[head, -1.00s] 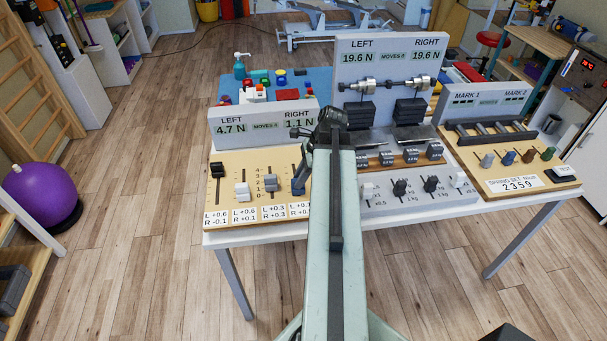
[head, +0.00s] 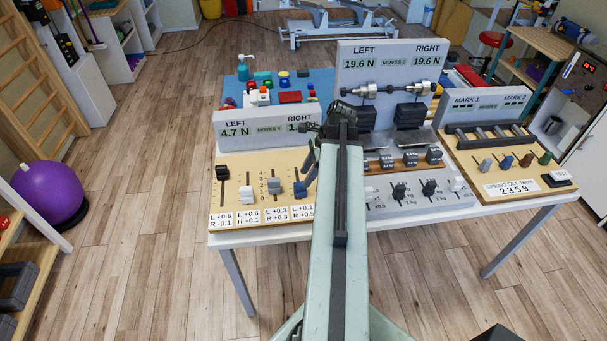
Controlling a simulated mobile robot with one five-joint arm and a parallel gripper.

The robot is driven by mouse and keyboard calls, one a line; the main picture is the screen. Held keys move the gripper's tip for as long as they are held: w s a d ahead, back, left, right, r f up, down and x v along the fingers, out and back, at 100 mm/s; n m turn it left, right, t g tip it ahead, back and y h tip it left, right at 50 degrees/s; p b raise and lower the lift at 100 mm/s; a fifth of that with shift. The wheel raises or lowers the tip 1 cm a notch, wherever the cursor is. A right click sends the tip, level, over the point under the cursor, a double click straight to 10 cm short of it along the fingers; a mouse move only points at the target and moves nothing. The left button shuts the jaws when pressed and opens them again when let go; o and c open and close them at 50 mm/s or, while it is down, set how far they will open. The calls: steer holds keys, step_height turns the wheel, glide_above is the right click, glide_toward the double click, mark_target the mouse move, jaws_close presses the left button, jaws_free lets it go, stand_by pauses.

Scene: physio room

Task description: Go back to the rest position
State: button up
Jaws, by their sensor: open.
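My arm reaches forward over the table (head: 275,238), and my gripper (head: 310,141) is at its far end, above the upper right part of the left slider board (head: 232,207). It is open, its dark fingers are small in view, and nothing shows between them. The board has a black slider (head: 222,172), a white slider (head: 246,194), a grey slider (head: 274,186) and a blue slider (head: 300,188). The blue one stands just below and left of my gripper. The board's display (head: 260,128) reads LEFT 4.7 N; my gripper partly covers its RIGHT value.
The middle board's tall display (head: 390,58) stands behind my gripper to the right, with metal weights (head: 410,115) before it. The right board (head: 470,172) holds several coloured pegs. A blue mat (head: 318,79) with small items lies behind. A purple ball (head: 48,192) rests on the floor left.

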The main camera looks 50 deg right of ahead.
steer(key=p+v, duration=0.1)
steer(key=v, duration=0.2)
steer(key=shift+s, duration=0.1)
steer(key=w+a+n+g, duration=0.1)
steer(key=w+a+n, duration=0.1)
steer(key=w+a, duration=0.35)
steer(key=w+a+n, duration=0.2)
steer(key=w+a, duration=0.1)
steer(key=a, duration=0.6)
steer(key=w+a+n+g, duration=0.1)
steer(key=w+a+n, duration=0.1)
steer(key=w+a, duration=0.35)
steer(key=a+f+n+h, duration=0.1)
steer(key=a+n+h, duration=0.2)
steer(key=a+n, duration=1.6)
steer(key=shift+f+n+g, duration=0.4)
steer(key=shift+n, duration=0.1)
